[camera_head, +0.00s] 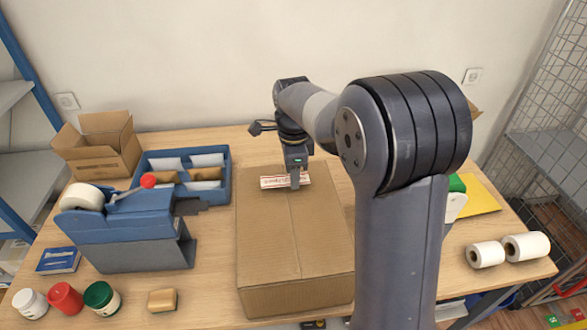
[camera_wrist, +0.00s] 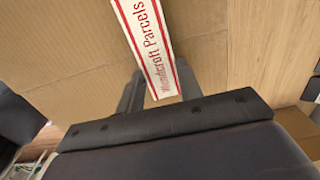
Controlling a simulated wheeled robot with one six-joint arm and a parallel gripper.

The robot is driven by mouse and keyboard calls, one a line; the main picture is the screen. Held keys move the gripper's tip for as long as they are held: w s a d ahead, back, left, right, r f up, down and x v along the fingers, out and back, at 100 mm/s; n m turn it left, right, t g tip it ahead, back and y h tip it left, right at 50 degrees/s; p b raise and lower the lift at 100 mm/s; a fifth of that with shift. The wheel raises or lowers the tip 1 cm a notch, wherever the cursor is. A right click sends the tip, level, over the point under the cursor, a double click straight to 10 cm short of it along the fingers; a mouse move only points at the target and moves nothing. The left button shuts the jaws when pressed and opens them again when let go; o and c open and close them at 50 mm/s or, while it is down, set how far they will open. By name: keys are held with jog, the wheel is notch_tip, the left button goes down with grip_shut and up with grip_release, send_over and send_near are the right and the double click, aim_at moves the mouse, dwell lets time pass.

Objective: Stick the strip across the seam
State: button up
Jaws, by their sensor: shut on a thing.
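A closed cardboard box (camera_head: 265,235) stands in the middle of the counter, its lid seam running from near edge to far edge. A white strip with red borders and red lettering (camera_head: 273,182) is over the far part of the lid, crosswise to the seam. My gripper (camera_head: 295,182) points down there, shut on the strip. In the wrist view the strip (camera_wrist: 147,38) extends out from between the dark fingers, above the brown cardboard (camera_wrist: 60,50). I cannot tell whether the strip touches the lid. The fingers hide part of the seam near it.
A blue tape dispenser (camera_head: 125,225) with a red knob stands left of the box. Behind it are a blue tray (camera_head: 226,178) and an open carton (camera_head: 98,150). Several small jars and a sponge (camera_head: 162,300) lie front left; white rolls (camera_head: 525,246) lie right.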

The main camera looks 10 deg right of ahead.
jog(key=shift+f, duration=0.25)
jog(key=o, duration=0.7)
jog(key=shift+r, duration=0.1)
jog(key=shift+r+p, duration=2.3)
jog(key=shift+r, duration=0.4)
jog(key=shift+r, duration=4)
